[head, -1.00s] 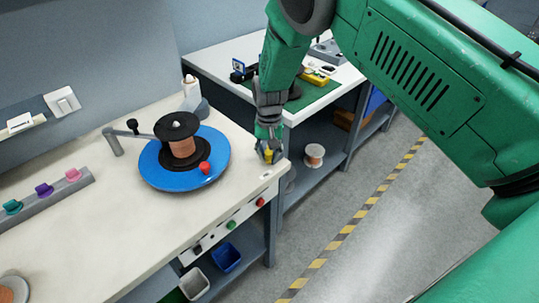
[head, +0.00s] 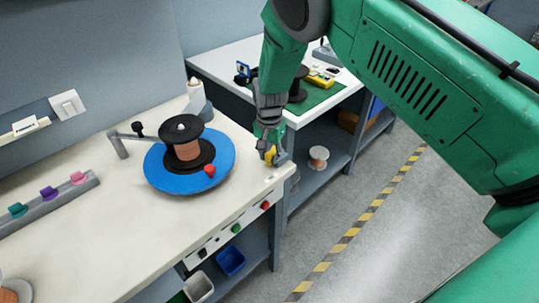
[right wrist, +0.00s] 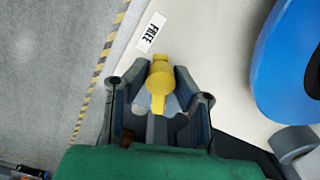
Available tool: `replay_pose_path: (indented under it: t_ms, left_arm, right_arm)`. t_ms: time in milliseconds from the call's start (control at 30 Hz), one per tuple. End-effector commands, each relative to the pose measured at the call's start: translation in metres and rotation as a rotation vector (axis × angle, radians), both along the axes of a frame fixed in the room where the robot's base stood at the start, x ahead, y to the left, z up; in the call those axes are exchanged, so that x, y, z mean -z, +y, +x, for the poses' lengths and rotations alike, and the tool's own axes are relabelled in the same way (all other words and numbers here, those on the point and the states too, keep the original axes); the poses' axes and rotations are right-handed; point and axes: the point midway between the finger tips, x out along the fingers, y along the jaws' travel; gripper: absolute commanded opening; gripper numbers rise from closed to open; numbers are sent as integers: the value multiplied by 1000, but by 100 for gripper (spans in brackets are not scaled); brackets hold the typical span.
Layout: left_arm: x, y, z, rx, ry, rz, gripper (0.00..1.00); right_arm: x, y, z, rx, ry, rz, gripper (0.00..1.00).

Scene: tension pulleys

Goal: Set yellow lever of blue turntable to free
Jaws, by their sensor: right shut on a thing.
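The blue turntable (head: 160,177) lies on the near bench, with a black spool of copper-coloured wire (head: 187,148) and a red knob (head: 209,170) on it. It also shows at the right of the right wrist view (right wrist: 272,75). The yellow lever (right wrist: 159,80) sits between the fingers of my right gripper (right wrist: 160,92), at the bench's right corner. A white FREE label (right wrist: 151,32) lies just beyond the lever tip. In the head view my right gripper (head: 271,153) is shut on the lever, which is partly hidden. My left gripper is not in view.
A grey rack with teal, purple and pink pieces (head: 50,192) lies at the left of the bench. A grey crank arm (head: 121,143) stands behind the turntable. A second bench with a green mat (head: 313,96) stands behind my right arm.

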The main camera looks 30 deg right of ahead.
Motion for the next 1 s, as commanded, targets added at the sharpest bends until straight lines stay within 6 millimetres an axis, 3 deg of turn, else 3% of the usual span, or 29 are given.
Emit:
replay_pose_path:
  t_ms: [133,167,200,500,633,1000]
  left_arm:
    - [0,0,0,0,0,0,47]
    - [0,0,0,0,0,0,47]
    - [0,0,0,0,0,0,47]
    - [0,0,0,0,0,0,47]
    - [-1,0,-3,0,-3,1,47]
    - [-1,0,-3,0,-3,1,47]
  right_arm:
    - [-6,-2,7,0,-19,-6,0]
    - [-6,-2,7,0,-19,-6,28]
    - [-6,-2,7,0,-19,-5,42]
    - [-2,-2,4,0,-7,-3,43]
    - [-10,-2,4,-1,-7,-3,43]
    - [-83,-1,4,-2,-12,-4,43]
